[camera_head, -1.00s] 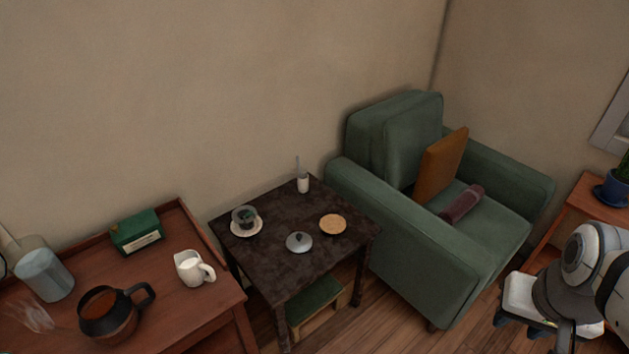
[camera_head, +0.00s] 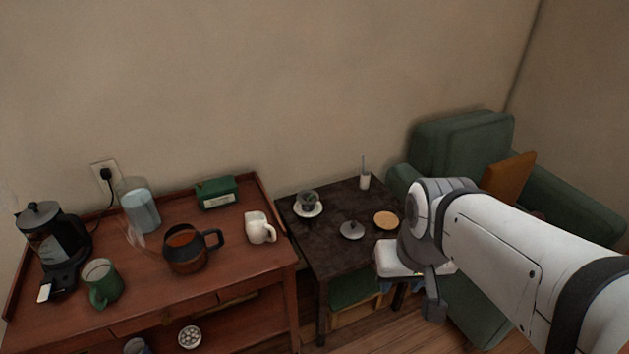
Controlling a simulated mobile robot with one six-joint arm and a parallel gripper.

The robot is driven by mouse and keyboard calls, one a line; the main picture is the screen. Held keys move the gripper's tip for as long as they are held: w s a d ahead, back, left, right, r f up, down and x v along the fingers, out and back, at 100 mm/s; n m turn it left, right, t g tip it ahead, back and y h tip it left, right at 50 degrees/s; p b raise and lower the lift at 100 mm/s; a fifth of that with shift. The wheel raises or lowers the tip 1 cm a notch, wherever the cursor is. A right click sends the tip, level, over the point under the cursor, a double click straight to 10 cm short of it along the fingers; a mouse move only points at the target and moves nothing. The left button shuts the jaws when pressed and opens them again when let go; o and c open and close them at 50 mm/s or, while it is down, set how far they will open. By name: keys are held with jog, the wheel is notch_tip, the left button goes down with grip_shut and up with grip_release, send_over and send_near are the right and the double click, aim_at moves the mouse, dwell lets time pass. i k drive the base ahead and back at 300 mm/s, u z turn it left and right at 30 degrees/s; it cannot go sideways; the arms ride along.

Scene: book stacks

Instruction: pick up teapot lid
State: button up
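A grey, round lid with a small knob (camera_head: 352,230), which looks like the teapot lid, lies on the small dark table (camera_head: 330,258) near its middle. My gripper (camera_head: 408,288) hangs to the right of the lid, at the table's right front corner, apart from the lid. Its fingers are small, dark and partly hidden by my white hand and arm, so I cannot tell whether they are open or shut. No teapot body shows clearly; a glass pot with dark liquid (camera_head: 187,250) stands on the wooden sideboard.
On the dark table, a glass cup on a saucer (camera_head: 308,210), a round tan mat (camera_head: 386,220) and a small white bottle (camera_head: 365,181) stand around the lid. The sideboard (camera_head: 240,285) is at left, holding a white jug (camera_head: 258,228). A green armchair (camera_head: 460,140) is at right.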

aim_at(351, 229)
jog(key=z, duration=0.05)
jog(key=i, duration=1)
jog(key=u, duration=0.05)
